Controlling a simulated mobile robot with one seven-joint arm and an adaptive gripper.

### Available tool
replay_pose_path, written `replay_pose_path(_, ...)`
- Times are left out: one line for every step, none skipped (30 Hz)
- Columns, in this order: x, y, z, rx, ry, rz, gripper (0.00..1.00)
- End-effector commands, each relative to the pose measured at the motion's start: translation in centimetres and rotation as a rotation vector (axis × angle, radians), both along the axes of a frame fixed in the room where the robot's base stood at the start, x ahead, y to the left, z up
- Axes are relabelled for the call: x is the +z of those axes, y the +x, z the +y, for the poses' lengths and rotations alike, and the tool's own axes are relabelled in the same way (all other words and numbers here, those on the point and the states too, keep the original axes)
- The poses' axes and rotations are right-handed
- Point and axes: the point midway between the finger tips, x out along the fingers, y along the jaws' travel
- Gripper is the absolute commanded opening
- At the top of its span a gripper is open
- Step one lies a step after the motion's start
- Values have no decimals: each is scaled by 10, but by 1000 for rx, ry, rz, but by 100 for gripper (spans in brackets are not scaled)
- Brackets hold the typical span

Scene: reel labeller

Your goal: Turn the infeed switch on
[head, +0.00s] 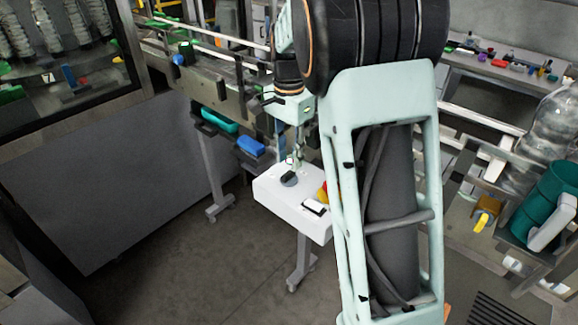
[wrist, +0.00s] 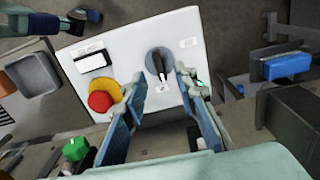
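The switch is a grey round dial with a black handle (wrist: 159,66) on top of a white control box (wrist: 125,37). In the wrist view its handle points down the picture, towards a small pale label on the box. In the head view the switch (head: 288,179) shows near the box's far edge. My gripper (wrist: 161,80) is open, with one finger on either side of the handle's lower end in the wrist view. I cannot tell whether a finger touches the handle. In the head view my gripper (head: 293,162) is just above the switch.
A red button (wrist: 101,102) on a yellow base sits on the box, left of my left finger in the wrist view. A black-and-white panel (wrist: 91,61) is also on the box. A conveyor (head: 222,72) stands behind; blue (head: 250,146) and teal (head: 219,121) bins hang below it.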

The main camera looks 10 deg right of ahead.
Motion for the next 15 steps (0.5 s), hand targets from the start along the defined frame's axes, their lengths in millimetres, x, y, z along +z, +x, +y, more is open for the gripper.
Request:
replay_pose_path(13,1,0,0,0,-6,27)
replay_pose_path(20,1,0,0,0,-6,27)
replay_pose_path(28,1,0,0,0,-5,27)
replay_pose_path(35,1,0,-1,0,-6,27)
replay_pose_path(41,1,0,-1,0,-6,27)
replay_pose_path(48,1,0,-1,1,-4,27)
replay_pose_path(53,1,0,-1,1,-5,27)
replay_pose_path(57,1,0,-1,1,-4,27)
replay_pose_path(62,1,0,-1,1,-3,27)
replay_pose_path(66,1,0,-1,1,-4,27)
replay_pose_path(69,1,0,-1,1,-3,27)
replay_pose_path(72,0,0,-1,1,-2,27)
replay_pose_path(74,0,0,-1,1,-2,27)
replay_pose_path(75,1,0,-1,0,-2,27)
replay_pose_path(76,0,0,-1,0,-2,27)
